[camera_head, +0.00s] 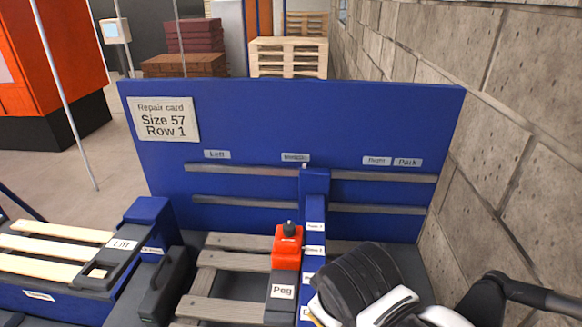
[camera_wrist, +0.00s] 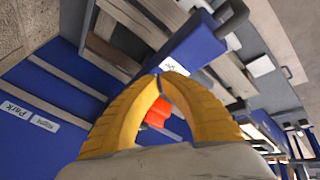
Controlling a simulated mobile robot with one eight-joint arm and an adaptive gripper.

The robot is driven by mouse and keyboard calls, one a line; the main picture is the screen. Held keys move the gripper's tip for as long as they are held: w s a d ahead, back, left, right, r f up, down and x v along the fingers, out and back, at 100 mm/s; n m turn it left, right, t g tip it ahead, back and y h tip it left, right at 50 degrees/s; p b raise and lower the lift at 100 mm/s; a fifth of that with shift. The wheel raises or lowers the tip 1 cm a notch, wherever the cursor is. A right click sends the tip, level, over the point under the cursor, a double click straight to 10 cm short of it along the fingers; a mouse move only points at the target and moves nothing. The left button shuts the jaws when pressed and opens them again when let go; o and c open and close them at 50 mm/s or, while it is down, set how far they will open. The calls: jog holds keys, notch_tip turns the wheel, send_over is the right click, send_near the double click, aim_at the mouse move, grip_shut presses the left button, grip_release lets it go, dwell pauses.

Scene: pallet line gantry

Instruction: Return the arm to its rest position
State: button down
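My arm (camera_head: 365,285), black and white, reaches in from the lower right in the head view, low in front of the blue panel. It hides part of the bench there. In the wrist view my gripper (camera_wrist: 160,76) has yellow fingers whose tips meet, with nothing seen held between them. A red block (camera_wrist: 157,112) shows behind the gap between the fingers. In the head view this red block (camera_head: 287,247) with a black knob sits above the label "Peg" (camera_head: 282,291), beside a blue upright (camera_head: 314,215).
The blue panel (camera_head: 270,115) stands across the back with rails and labels "Left", "Right" and "Park" (camera_head: 407,162). A stone wall (camera_head: 500,130) rises close on the right. A wooden pallet (camera_head: 215,282) lies in the middle; a "Lift" platform (camera_head: 60,245) is at left.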

jog(key=d+r+m+t, duration=0.2)
jog(key=d+r+m, duration=0.2)
jog(key=d+m, duration=0.65)
notch_tip(320, 180, down, 8)
jog(key=d+n+b, duration=0.1)
jog(key=b, duration=0.7)
jog(key=shift+d+b, duration=0.35)
jog(key=shift+b, duration=0.05)
